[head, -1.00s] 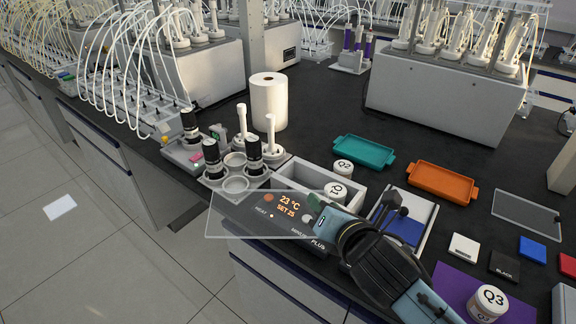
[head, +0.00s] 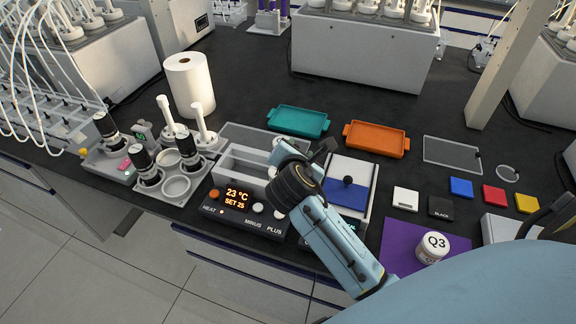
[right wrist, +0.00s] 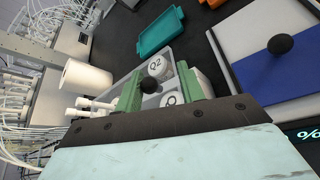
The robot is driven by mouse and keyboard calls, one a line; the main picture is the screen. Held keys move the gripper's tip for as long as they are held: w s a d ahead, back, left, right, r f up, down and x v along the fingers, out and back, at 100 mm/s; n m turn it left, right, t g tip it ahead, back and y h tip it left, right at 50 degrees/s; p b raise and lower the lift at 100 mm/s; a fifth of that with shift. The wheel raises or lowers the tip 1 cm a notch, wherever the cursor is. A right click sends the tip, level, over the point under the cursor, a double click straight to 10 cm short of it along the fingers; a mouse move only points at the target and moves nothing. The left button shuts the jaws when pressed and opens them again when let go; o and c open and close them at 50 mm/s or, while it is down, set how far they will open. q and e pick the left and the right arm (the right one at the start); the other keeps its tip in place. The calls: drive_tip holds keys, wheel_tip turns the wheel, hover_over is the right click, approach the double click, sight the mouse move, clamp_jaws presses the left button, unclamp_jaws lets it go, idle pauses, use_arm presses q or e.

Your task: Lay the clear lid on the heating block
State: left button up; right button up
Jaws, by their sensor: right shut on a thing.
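The heating block (head: 246,212) has a dark front with an orange display reading 23 °C, SET 25, and a grey open-topped well. My right gripper (head: 283,152) is above the right part of the well, shut on the clear lid (head: 240,132) by its black knob. The knob (right wrist: 155,67) shows between the green fingers in the right wrist view. The lid shows as a thin see-through sheet at the well's far side; I cannot tell its exact height. Jars marked Q2 (right wrist: 157,64) and Q1 (right wrist: 170,99) show beyond the fingers; the gripper hides them in the head view. My left gripper is out of view.
A tube holder (head: 176,187) stands left of the block, with a paper roll (head: 190,85) behind. A white-and-blue device with a black knob (head: 347,181) is close on the right. Teal (head: 298,121) and orange (head: 376,139) trays lie behind. Jar Q3 (head: 432,248) stands on purple.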

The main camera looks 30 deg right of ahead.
wheel_tip(320, 180, down, 2)
drive_tip(key=shift+f, duration=0.25)
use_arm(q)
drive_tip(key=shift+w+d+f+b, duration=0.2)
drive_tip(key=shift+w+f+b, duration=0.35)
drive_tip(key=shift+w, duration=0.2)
use_arm(e)
wheel_tip(320, 180, down, 3)
drive_tip(key=shift+f, duration=0.25)
